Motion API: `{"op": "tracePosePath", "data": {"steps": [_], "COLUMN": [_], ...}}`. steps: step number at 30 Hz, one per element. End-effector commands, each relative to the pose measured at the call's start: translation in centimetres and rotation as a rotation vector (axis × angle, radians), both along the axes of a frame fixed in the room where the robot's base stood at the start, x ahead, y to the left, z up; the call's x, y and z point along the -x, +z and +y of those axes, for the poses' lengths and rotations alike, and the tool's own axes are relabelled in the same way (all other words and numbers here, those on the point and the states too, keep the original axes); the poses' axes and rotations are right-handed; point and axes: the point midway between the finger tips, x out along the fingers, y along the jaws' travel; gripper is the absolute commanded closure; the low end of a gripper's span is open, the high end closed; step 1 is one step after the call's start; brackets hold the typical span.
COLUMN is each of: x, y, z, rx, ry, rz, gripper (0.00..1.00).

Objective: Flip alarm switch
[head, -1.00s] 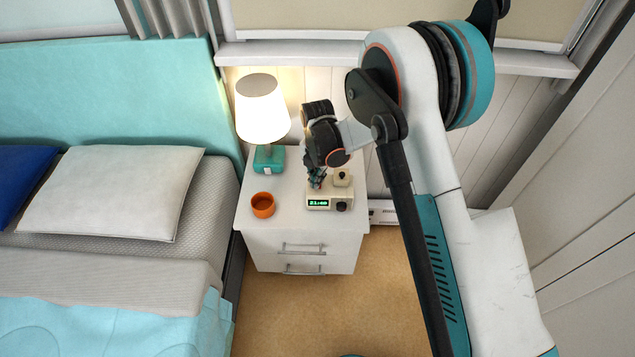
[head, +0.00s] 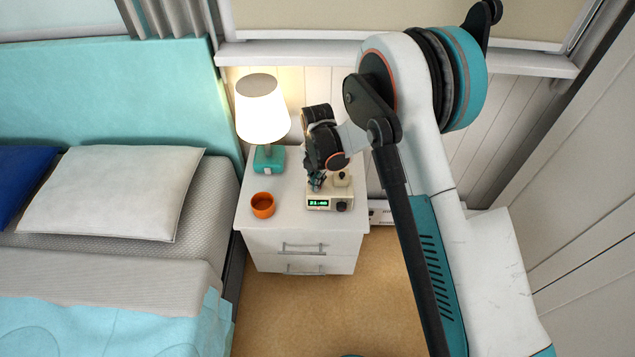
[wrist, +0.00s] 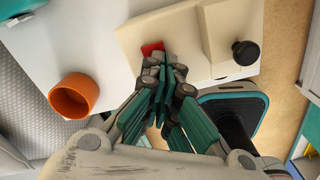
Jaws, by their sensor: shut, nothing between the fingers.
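The cream alarm clock (head: 317,203) with a lit green display sits on the white nightstand. In the wrist view the clock (wrist: 170,28) shows its top, with a red switch (wrist: 152,48) and a black knob (wrist: 245,52) on its side. My gripper (head: 316,184) is shut and empty, right at the clock's top left. In the wrist view its fingertips (wrist: 160,66) are at the red switch and partly cover it. I cannot tell whether they touch it or which way the switch is set.
An orange cup (head: 263,205) stands left of the clock on the nightstand (head: 290,222). A lit lamp (head: 269,158) with a teal base stands behind it. The bed (head: 120,230) is at the left, and a wall is close behind.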

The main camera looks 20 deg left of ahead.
Motion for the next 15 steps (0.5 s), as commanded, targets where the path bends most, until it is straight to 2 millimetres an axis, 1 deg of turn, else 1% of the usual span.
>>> {"op": "tracePosePath", "data": {"steps": [5,15], "x": [0.1,0.1], "y": [0.3,2.7], "z": [0.0,0.0], "rx": [0.001,0.001], "ry": [0.0,0.0], "rz": [0.001,0.001], "gripper": [1.0,1.0]}}
